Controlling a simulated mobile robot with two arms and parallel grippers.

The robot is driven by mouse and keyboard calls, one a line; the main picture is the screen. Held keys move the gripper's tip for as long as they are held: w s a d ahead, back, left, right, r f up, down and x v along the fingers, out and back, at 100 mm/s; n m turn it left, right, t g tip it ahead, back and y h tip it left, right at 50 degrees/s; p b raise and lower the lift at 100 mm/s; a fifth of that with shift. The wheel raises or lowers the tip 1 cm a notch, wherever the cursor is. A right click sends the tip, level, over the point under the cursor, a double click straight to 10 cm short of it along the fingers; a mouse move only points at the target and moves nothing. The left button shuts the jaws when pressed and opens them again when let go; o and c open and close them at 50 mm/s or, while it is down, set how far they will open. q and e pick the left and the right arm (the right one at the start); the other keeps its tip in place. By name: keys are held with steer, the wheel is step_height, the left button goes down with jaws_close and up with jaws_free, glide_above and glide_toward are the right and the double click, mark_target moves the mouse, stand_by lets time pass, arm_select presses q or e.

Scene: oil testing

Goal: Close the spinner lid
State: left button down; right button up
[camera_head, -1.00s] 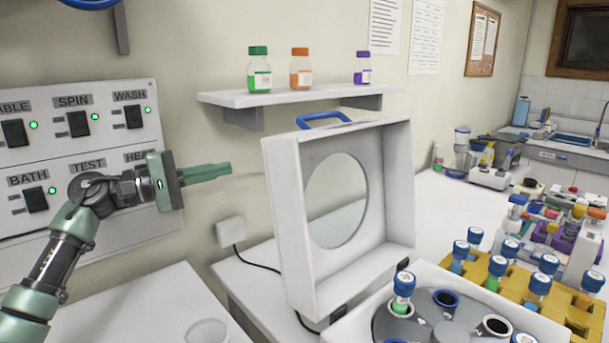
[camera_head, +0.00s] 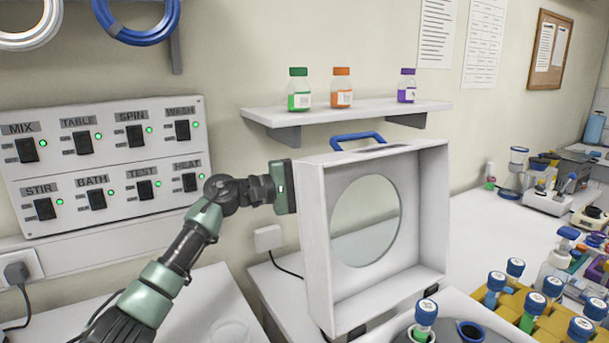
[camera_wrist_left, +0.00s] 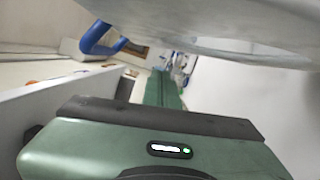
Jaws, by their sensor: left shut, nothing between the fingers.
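The spinner lid (camera_head: 312,220) is a white, box-shaped cover with a round window. It stands open, upright, behind the spinner (camera_head: 468,333), with its blue handle (camera_head: 357,139) on top. In the head view my left gripper (camera_head: 284,187) is at the lid's left edge, its fingers hidden behind the lid. In the left wrist view its green fingers (camera_wrist_left: 162,88) are shut and empty, pointing away, and the blue handle (camera_wrist_left: 97,40) is at upper left. I cannot tell whether they touch the lid. My right gripper is out of view.
A wall shelf (camera_head: 350,112) with several small bottles is above and behind the lid. A switch panel (camera_head: 105,165) is on the wall at left. A yellow rack (camera_head: 555,322) with capped tubes is at right. A capped tube (camera_head: 425,318) stands in the spinner.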

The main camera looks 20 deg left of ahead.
mark_target(336, 183)
arm_select(q)
steer(key=shift+s+d+r+p, duration=0.2)
steer(key=shift+s+d+p, duration=0.1)
steer(key=shift+s+d, duration=0.25)
steer(key=shift+s+d+r+p, duration=0.15)
steer(key=shift+s+d+p, duration=0.2)
steer(key=shift+s, duration=0.25)
steer(key=shift+s+d, duration=0.15)
steer(key=shift+d, duration=0.25)
steer(key=shift+f, duration=0.1)
